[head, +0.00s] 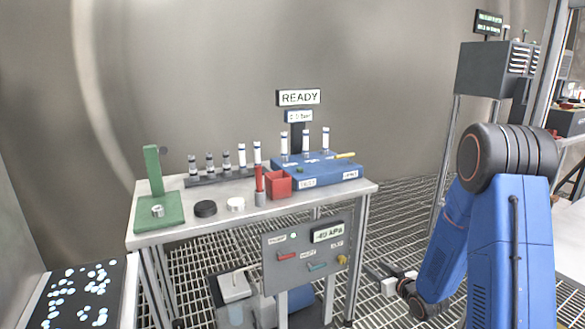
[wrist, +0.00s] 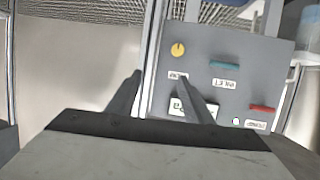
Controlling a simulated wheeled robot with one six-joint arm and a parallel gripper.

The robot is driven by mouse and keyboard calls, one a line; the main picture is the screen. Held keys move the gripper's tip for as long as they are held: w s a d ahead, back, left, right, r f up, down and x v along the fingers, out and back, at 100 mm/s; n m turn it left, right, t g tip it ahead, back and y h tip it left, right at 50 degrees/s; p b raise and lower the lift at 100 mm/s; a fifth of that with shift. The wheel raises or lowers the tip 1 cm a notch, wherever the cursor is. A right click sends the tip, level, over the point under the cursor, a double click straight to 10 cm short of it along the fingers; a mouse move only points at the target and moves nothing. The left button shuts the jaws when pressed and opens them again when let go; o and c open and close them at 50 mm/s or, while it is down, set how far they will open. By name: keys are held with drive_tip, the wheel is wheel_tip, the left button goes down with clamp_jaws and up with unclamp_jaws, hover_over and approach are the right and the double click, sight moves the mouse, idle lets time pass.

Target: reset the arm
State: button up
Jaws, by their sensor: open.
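My blue arm (head: 500,240) stands at the right of the head view, folded downward. My gripper (head: 376,274) reaches left from its low end, beside the right side of the grey control panel (head: 300,262). In the wrist view my gripper (wrist: 168,92) shows two dark fingers apart, with nothing between them. The panel (wrist: 225,75) appears upside down beyond the fingers, with a yellow knob (wrist: 178,49), a teal lever (wrist: 224,65) and a red lever (wrist: 263,108). The gap between fingers and panel cannot be judged exactly.
The white table (head: 230,222) holds a green stand (head: 160,205), a tube rack (head: 215,178), a red box (head: 279,185) and a blue device (head: 318,170) under a READY sign (head: 298,97). Grated floor lies around.

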drive_tip(key=s+d+r+m+g+h, duration=0.25)
drive_tip(key=s+r+g+h, duration=0.2)
drive_tip(key=s+r, duration=1.15)
drive_tip(key=s+a+r+g, duration=0.1)
drive_tip(key=s+r, duration=0.1)
drive_tip(key=s, duration=0.7)
drive_tip(key=s+a+r+m+g, duration=0.1)
drive_tip(key=s+a+r+g, duration=0.1)
drive_tip(key=s, duration=0.8)
drive_tip(key=s+a+r+g, duration=0.1)
drive_tip(key=s+r, duration=0.1)
drive_tip(key=s, duration=0.7)
drive_tip(key=shift+s+a+r, duration=0.3)
drive_tip(key=shift+s, duration=0.05)
drive_tip(key=shift+w, duration=0.1)
idle(0.3)
